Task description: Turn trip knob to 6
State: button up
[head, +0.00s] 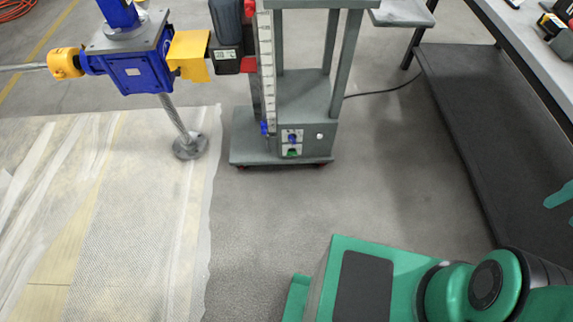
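A small panel (292,142) with light plates sits on the front of the grey stand's base. It carries a blue knob (292,138) and a green part (292,153) below it. Another small blue part (264,127) is at the foot of the white scale (267,70). No label names the trip knob legibly, and its number and pointer are too small to read. My gripper is not clearly in view; only green parts of my own body show at the bottom right and right edge.
The grey stand (250,150) stands on the floor. A blue screw jack (137,70) with yellow parts is left of it. A translucent sheet (120,200) covers the left floor. A workbench (530,35) is at right. The floor before the stand is clear.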

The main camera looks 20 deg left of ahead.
aim_at(292, 137)
jog(key=k, duration=1.5)
jog(key=u, duration=0.6)
jog(key=i, duration=1.5)
